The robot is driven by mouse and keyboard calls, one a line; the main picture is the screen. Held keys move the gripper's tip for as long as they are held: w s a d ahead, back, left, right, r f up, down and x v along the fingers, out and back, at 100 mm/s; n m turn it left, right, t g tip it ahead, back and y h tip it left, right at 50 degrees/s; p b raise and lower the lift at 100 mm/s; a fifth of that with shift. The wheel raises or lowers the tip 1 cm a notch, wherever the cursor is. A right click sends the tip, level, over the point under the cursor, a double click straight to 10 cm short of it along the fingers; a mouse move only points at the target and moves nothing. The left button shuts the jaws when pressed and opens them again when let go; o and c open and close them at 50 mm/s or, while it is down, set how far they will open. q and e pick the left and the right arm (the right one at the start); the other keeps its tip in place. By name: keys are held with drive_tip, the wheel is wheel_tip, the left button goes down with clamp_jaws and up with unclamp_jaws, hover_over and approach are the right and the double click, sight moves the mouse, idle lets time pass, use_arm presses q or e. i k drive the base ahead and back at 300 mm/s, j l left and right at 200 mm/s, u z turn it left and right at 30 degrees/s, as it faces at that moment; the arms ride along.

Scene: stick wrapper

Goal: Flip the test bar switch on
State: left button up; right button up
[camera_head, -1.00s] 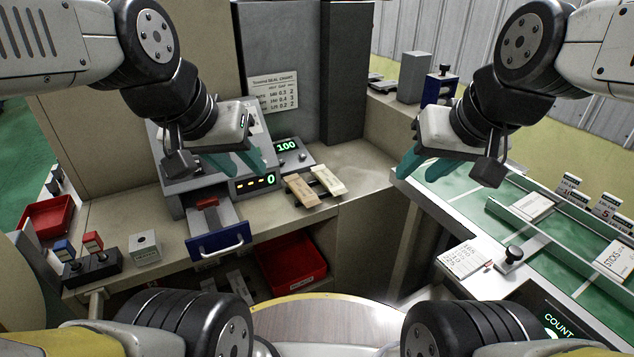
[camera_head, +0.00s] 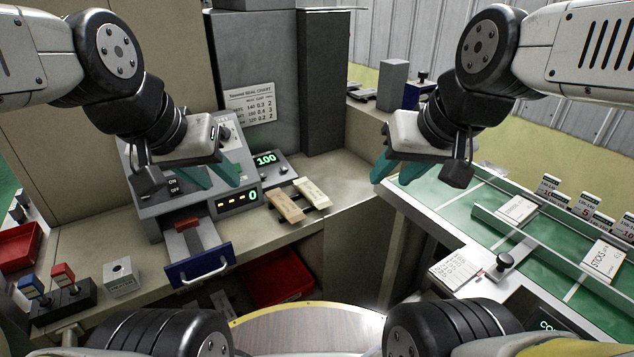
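A grey machine (camera_head: 150,207) with a sloping front stands on the beige bench. A small dark switch marked ON and OFF (camera_head: 173,186) shows on its panel, just left of my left gripper's fingers; I cannot tell its position. My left gripper (camera_head: 216,181), with teal fingers spread apart and empty, hangs in front of the panel and hides part of it. My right gripper (camera_head: 394,176), also open and empty, hangs over the gap near the green counter. I cannot tell which part is the test bar.
A blue-fronted drawer (camera_head: 199,263) with a red piece sticks out below a green display showing 0 (camera_head: 238,202). Two wooden-looking bars (camera_head: 298,203) lie to the right, near a display reading 100 (camera_head: 265,159). A red bin (camera_head: 277,277) sits below. The green counter (camera_head: 440,193) holds cards.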

sight(173, 184)
drive_tip(key=u, duration=1.05)
